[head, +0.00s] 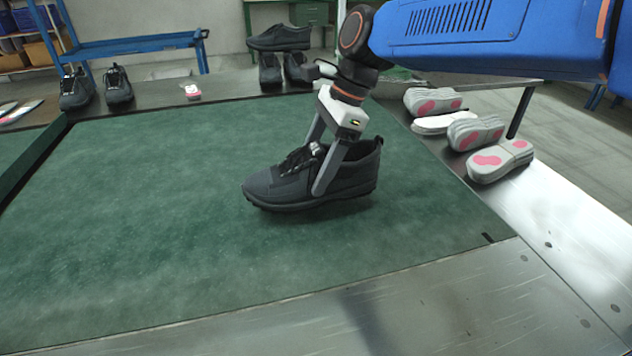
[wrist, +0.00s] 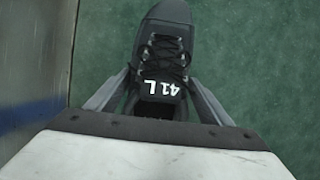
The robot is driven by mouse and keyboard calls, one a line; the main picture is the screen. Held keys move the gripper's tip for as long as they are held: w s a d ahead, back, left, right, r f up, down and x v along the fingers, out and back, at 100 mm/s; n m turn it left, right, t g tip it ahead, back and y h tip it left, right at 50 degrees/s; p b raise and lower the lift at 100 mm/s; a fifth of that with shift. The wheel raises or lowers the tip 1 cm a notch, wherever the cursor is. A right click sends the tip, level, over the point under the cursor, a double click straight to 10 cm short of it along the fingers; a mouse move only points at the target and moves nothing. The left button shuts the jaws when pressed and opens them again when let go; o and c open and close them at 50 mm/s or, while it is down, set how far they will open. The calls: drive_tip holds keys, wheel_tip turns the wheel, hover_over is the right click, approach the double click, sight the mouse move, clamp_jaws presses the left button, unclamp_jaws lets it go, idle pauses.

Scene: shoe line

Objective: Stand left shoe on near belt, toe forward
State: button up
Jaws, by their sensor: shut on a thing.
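A black lace-up shoe (head: 285,187) is upright in my gripper (head: 316,170), just over or on the green near belt (head: 130,220); I cannot tell whether the sole touches. Its toe points left in the head view. My gripper is shut on the shoe, one finger on each side near the ankle opening. In the wrist view the shoe (wrist: 165,65) shows "41 L" on its tongue, with its toe at the top of the picture and green belt around it.
Grey soles with pink patches (head: 500,160) lie along the right edge. Several black shoes (head: 118,85) stand along the far edge, with a small pink-and-white item (head: 192,91) between them. A metal ledge (head: 470,300) borders the front. The belt's left part is clear.

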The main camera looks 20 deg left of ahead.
drive_tip(key=shift+f, duration=1.95)
drive_tip(key=shift+f, duration=0.1)
drive_tip(key=o, duration=1.4)
drive_tip(key=v, duration=1.2)
drive_tip(key=shift+s, duration=0.1)
